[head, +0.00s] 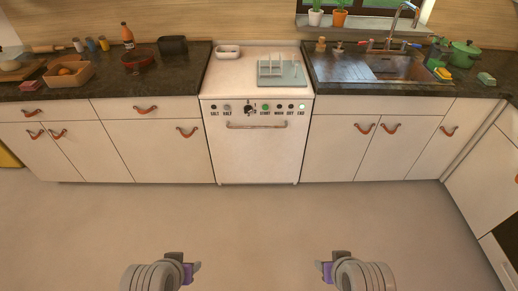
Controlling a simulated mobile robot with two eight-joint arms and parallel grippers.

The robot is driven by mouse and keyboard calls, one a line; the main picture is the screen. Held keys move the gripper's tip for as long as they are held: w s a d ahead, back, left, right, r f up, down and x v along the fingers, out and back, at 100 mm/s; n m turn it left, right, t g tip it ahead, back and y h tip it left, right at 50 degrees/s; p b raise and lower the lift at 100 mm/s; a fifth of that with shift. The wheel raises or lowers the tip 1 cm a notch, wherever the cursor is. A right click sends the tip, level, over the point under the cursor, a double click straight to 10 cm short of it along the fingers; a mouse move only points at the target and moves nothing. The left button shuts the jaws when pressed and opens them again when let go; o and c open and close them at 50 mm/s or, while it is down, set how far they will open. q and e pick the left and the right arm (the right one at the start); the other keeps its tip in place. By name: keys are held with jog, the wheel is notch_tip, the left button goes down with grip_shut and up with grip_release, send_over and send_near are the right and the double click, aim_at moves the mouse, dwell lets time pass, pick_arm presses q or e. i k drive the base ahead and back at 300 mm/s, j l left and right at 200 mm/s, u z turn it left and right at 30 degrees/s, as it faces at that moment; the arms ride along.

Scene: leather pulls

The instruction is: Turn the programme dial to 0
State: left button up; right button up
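The white dishwasher (255,155) stands in the middle of the counter run, with its door closed. The dial's pointer and numbers are too small to read. My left gripper (196,268) and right gripper (323,268) are low in front, over the floor and well apart from the dishwasher. I cannot tell whether their fingers are open or shut.
A grey dish rack (282,73) and a small white tub (228,52) stand on the dishwasher top. Cabinets with leather pulls flank it. A copper-coloured bar handle (256,125) crosses the door below the panel. The floor (260,220) in front is clear.

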aim_at(248, 108)
jog(key=i+j, duration=0.1)
jog(key=i, duration=0.4)
jog(key=i+j, duration=0.15)
jog(key=i, duration=0.4)
